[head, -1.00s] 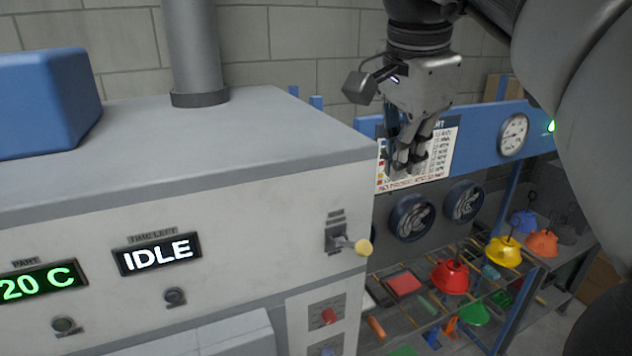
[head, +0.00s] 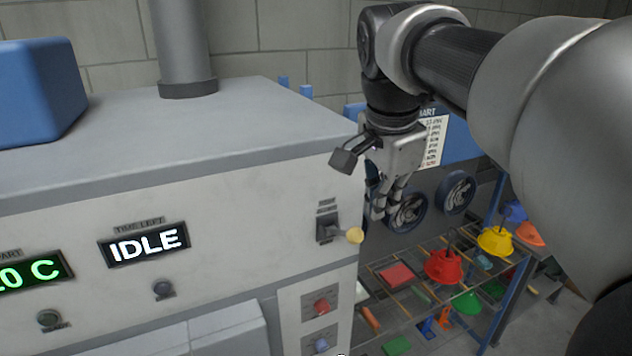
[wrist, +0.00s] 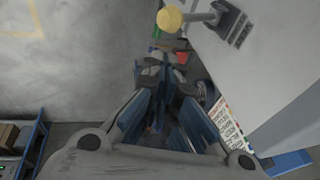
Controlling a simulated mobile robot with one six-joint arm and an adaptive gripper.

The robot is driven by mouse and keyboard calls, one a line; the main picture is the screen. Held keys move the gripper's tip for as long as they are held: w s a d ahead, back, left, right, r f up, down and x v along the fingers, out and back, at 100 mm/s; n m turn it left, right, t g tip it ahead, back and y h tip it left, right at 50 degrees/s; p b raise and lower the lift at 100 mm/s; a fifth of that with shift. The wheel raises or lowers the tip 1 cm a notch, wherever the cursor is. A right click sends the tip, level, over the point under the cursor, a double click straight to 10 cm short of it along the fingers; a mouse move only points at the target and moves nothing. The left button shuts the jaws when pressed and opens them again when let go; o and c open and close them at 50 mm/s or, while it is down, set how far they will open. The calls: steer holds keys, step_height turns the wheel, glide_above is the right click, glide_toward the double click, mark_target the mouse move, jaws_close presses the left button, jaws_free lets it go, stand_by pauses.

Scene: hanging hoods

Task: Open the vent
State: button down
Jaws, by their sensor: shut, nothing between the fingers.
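The likely vent control is a lever with a yellow knob (head: 355,236), set in a dark slotted plate (head: 327,228) on the right end of the grey machine's front (head: 240,225). Its label is too small to read. The lever sticks out toward the right. In the wrist view the yellow knob (wrist: 170,18) shows at the top, beyond the fingertips. My gripper (head: 380,214) is shut and empty, pointing down. In the head view it appears just right of and slightly above the knob, apart from it.
A display reading IDLE (head: 145,245) and red (head: 321,307) and blue (head: 321,345) knobs are on the machine. A rack (head: 400,290) with coloured hoods, including a red one (head: 443,267), stands at right. Round fans (head: 457,192) are behind.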

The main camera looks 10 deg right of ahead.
steer(key=shift+a+f, duration=0.75)
steer(key=shift+f, duration=0.2)
steer(key=shift+s+f, duration=0.1)
steer(key=shift+s+d+f+t+b, duration=0.1)
steer(key=shift+s+f+t+b, duration=0.2)
steer(key=shift+b, duration=0.8)
steer(key=shift+s+f+t+b, duration=0.2)
steer(key=shift+f+t+b, duration=0.1)
steer(key=shift+b, duration=0.8)
step_height(320, 180, down, 10)
steer(key=s+d+m+t+y+b, duration=0.1)
steer(key=t+b, duration=0.6)
steer(key=b, duration=1.8)
steer(key=shift+s+t+y, duration=0.4)
steer(key=shift+s+y, duration=0.3)
steer(key=shift+s, duration=0.15)
